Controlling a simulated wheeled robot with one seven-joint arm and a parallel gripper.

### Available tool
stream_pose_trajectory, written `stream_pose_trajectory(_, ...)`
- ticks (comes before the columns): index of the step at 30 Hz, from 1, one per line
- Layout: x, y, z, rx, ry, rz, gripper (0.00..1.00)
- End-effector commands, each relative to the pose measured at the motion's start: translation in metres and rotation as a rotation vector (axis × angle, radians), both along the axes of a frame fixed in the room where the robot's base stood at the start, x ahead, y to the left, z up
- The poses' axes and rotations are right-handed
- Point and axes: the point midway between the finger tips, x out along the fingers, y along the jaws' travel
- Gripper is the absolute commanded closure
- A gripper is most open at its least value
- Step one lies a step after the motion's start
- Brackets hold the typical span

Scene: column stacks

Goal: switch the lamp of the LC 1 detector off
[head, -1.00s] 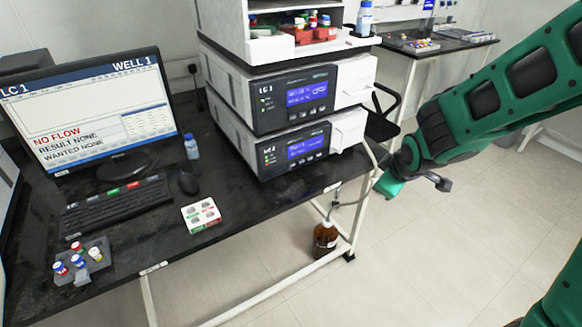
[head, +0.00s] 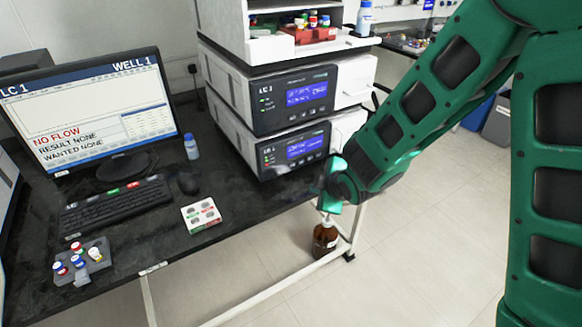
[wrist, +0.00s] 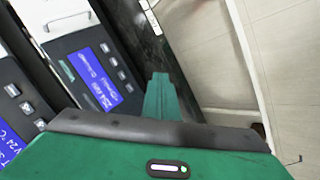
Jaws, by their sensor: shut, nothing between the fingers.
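The LC 1 stack stands on the black bench in the head view. Its upper module (head: 292,95) and lower module (head: 295,149) each have a dark front with a lit blue display and small buttons. The small labels are blurred, so I cannot tell which is the detector. My gripper (head: 326,192) is shut and empty, in front of and below the lower module's right side, apart from it. In the wrist view my gripper (wrist: 160,95) points past a tilted panel with a blue display (wrist: 97,82) and a row of buttons (wrist: 115,63).
A monitor (head: 92,110) reads LC 1, WELL 1 and NO FLOW. A keyboard (head: 115,204), a mouse (head: 188,183), a white tray (head: 201,215) and a vial rack (head: 82,262) lie on the bench. A brown bottle (head: 325,238) stands below the bench edge.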

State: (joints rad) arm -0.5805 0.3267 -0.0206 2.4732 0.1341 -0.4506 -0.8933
Motion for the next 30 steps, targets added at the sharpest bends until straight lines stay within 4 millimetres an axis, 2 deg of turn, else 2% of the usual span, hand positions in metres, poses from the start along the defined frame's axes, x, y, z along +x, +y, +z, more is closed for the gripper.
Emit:
stream_pose_trajectory(18,0.058,0.04,0.0,0.001,0.0,-0.001,1.0)
stream_pose_trajectory(30,0.069,0.047,0.0,0.0,0.001,-0.001,1.0)
